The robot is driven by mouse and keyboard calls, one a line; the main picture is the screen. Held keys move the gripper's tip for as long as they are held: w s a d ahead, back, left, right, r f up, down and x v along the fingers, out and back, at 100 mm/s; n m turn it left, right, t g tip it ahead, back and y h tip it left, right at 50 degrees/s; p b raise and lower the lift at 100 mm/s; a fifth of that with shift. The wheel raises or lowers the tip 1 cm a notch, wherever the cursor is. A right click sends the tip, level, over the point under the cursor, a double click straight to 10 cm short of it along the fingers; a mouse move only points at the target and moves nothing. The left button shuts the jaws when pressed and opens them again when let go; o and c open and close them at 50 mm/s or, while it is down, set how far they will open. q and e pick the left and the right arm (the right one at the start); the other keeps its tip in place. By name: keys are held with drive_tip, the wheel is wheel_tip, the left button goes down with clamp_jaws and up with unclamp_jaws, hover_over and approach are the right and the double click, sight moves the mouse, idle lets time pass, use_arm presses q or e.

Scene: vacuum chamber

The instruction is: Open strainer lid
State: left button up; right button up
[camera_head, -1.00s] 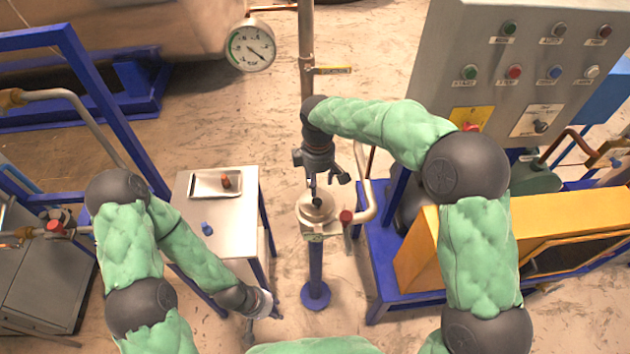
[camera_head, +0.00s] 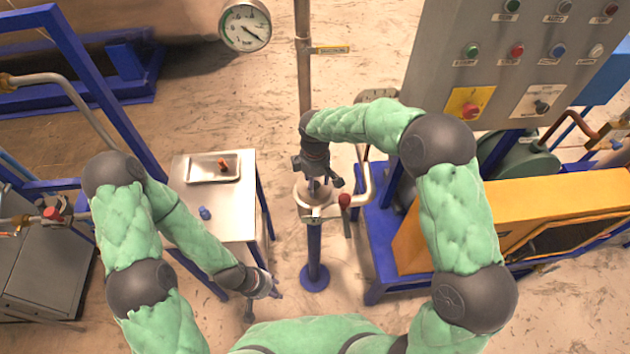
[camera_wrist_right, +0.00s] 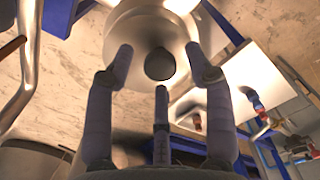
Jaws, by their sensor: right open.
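The strainer (camera_head: 306,197) is a round metal body on a blue post, partly hidden by my right gripper. Its lid (camera_wrist_right: 130,28) shows in the right wrist view as a pale metal disc with a dark round knob (camera_wrist_right: 160,64) at its middle. My right gripper (camera_head: 320,181) is just above the lid, pointing down. In the right wrist view its fingers (camera_wrist_right: 160,62) are spread around the knob, with visible gaps, and hold nothing. My left gripper (camera_head: 262,296) hangs low by the front corner of the small table, away from the strainer; its finger opening is unclear.
A curved pipe with a red-handled valve (camera_head: 344,200) stands close to the strainer's right. The small metal table (camera_head: 235,218) at left holds a tray (camera_head: 196,178) with a small reddish-brown object, and a blue item (camera_head: 205,213). A yellow cabinet (camera_head: 415,240) stands right.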

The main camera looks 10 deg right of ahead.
clamp_jaws()
idle(0.3)
